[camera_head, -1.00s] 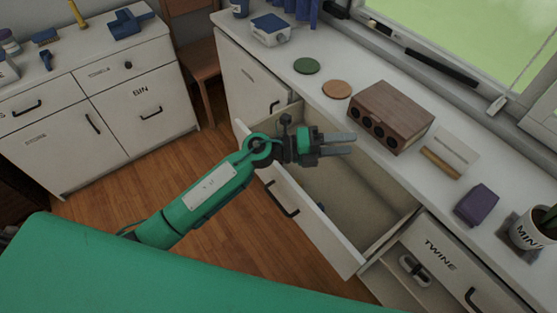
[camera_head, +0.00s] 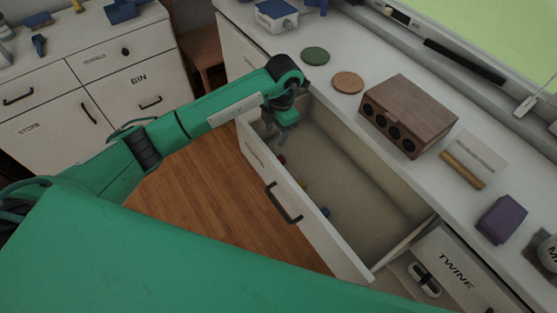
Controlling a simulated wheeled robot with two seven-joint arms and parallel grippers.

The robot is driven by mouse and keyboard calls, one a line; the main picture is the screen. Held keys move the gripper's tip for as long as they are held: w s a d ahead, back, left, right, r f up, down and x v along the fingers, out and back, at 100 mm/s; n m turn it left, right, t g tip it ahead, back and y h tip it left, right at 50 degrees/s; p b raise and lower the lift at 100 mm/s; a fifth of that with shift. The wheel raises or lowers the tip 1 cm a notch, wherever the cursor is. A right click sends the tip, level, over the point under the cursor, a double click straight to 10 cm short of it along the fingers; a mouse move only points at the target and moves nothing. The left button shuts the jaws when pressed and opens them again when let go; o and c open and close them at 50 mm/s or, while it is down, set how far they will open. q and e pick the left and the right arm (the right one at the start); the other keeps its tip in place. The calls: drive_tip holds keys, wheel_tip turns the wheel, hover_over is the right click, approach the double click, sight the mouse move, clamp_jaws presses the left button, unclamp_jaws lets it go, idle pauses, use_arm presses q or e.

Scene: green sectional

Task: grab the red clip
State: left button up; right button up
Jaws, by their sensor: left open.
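My left gripper (camera_head: 281,137) is open and points down over the far left end of the open drawer (camera_head: 350,180). A small reddish thing (camera_head: 282,159) lies in the drawer close to the inside of its front panel, just below the gripper's fingers. It may be the red clip, but it is too small and partly hidden to be sure. The fingers look apart from it. My right gripper is not in view.
A small blue thing (camera_head: 325,211) also lies by the drawer front. The counter above holds a brown wooden box (camera_head: 410,112), a green disc (camera_head: 315,56), an orange disc (camera_head: 348,82) and a purple block (camera_head: 501,219).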

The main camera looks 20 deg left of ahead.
use_arm(q)
hover_over(278, 157)
drive_tip(key=s, duration=0.1)
drive_tip(key=f, duration=0.6)
drive_tip(key=shift+a+f+p, duration=0.3)
drive_tip(key=shift+a, duration=0.05)
drive_tip(key=f, duration=0.2)
drive_tip(key=d+f+p, duration=0.1)
drive_tip(key=f, duration=0.1)
drive_tip(key=shift+d+f, duration=0.1)
drive_tip(key=shift+f, duration=0.7)
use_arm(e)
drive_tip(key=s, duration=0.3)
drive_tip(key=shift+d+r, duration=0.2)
use_arm(q)
drive_tip(key=shift+c, duration=0.2)
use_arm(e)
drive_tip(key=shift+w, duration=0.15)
use_arm(q)
drive_tip(key=c, duration=1)
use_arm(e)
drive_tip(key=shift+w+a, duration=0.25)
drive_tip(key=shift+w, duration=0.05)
